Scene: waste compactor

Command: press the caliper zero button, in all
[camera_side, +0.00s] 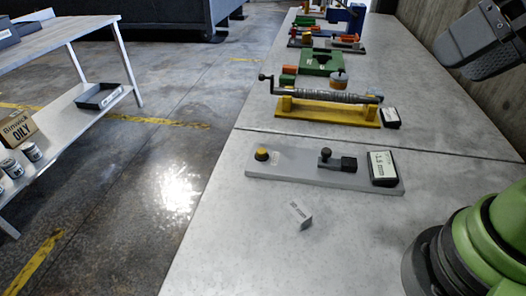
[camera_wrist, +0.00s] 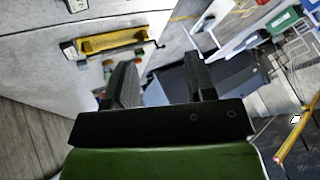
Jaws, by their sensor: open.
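A flat grey caliper fixture (camera_side: 318,175) lies on the near part of the bench in the side view. A round yellow button (camera_side: 262,154) stands at its left end. A black slider block with a knob (camera_side: 326,158) sits right of its middle, and a tilted display (camera_side: 383,167) at its right end appears to read 1.6 mm. In the wrist view my gripper (camera_wrist: 160,72) is open, with its two dark fingers apart and nothing between them. It is clear of the fixture. The yellow button is not clearly visible in the wrist view.
A yellow stand with a grey threaded bar (camera_side: 326,105) lies behind the fixture, also in the wrist view (camera_wrist: 110,42). A green block (camera_side: 319,62) and other fixtures lie farther back. A side table (camera_side: 60,40) stands left across the floor.

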